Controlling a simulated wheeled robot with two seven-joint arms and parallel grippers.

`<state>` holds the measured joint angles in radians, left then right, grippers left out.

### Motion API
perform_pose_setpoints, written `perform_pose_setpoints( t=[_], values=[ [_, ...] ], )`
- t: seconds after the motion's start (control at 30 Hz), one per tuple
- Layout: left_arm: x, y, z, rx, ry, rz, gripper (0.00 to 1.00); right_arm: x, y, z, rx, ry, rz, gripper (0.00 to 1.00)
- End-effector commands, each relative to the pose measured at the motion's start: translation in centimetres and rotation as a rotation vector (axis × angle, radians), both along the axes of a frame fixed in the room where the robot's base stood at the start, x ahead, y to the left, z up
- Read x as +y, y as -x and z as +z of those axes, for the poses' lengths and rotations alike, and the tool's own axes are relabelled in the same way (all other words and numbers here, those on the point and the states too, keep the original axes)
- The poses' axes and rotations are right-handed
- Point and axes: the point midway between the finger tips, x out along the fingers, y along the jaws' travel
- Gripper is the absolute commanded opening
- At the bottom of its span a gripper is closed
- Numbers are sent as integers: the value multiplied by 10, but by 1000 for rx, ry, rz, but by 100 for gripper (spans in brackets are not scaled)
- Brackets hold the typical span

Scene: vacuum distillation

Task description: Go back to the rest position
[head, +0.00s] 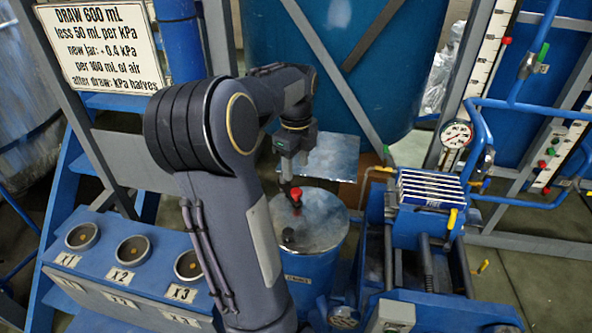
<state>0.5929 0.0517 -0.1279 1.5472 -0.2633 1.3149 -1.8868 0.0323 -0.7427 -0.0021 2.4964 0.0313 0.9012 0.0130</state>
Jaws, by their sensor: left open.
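My left arm rises from the bottom and bends over at the middle of the head view. My left gripper (290,183) points down above the silver top of a blue drum (318,222). It is open. A red knob (296,193) shows right at the fingertips, with a dark fitting below it on the drum top. I cannot tell whether the fingers touch the knob. My right gripper is not in the view.
A blue panel with sockets marked X1, X2 and X3 (126,275) stands at left, below a sign (101,45). A pump-like machine (425,215) with a pressure gauge (457,134) and blue pipes stands right of the drum. A big blue tank (400,60) is behind.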

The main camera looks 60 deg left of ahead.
Motion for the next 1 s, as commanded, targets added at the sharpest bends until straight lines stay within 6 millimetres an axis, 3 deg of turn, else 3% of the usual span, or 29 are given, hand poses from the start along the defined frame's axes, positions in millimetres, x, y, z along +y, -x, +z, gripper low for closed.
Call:
perform_pose_setpoints(
  t=[0.5, 0.63, 0.77, 1.0],
  values=[
    [0, 0, 0, 0, 1, 1, 48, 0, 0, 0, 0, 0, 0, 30],
    [-17, -2, 4, -31, 8, 53, 48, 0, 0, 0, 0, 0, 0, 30],
    [-71, -5, 14, -127, 54, 239, 48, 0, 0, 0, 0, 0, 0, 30],
    [-211, 22, 15, -273, 308, 778, 48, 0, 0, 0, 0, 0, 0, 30]
  ],
)
